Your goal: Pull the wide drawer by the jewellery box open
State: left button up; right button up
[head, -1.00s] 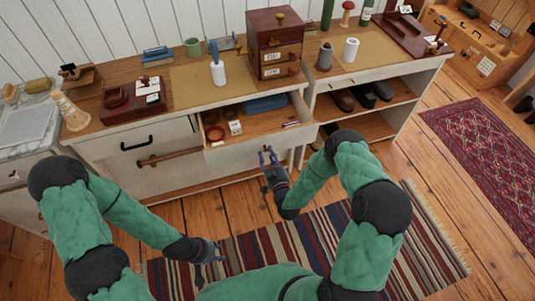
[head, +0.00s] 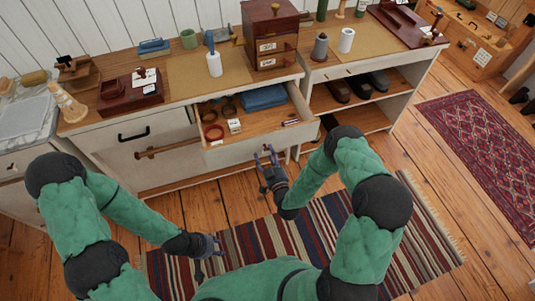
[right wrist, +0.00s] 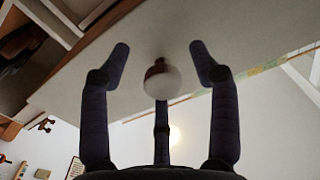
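The brown jewellery box (head: 270,47) stands on the dresser top in the head view. The wide drawer (head: 255,146) below it is pulled well out, showing a blue folded cloth (head: 264,96), a red ring (head: 213,132) and a small white box (head: 234,126) inside. My right gripper (head: 267,152) is at the drawer's front face. In the right wrist view its fingers (right wrist: 159,62) are spread apart, with a round knob (right wrist: 161,82) between them and visible gaps on both sides. My left gripper (head: 212,246) is low over the striped rug, away from the drawer; its opening is unclear.
A closed drawer with a black handle (head: 134,138) is left of the open one. Open shelves with dark shoes (head: 370,81) are to the right. A striped rug (head: 310,223) lies on the floor; bare boards show between rugs.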

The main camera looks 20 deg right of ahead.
jog(key=shift+w+d+r, duration=0.1)
jog(key=shift+w+r, duration=0.05)
jog(key=shift+r, duration=0.05)
jog(key=shift+s+d, duration=0.1)
jog(key=shift+s, duration=0.2)
jog(key=s, duration=1.1)
jog(key=shift+s, duration=0.25)
jog(key=shift+d, duration=0.1)
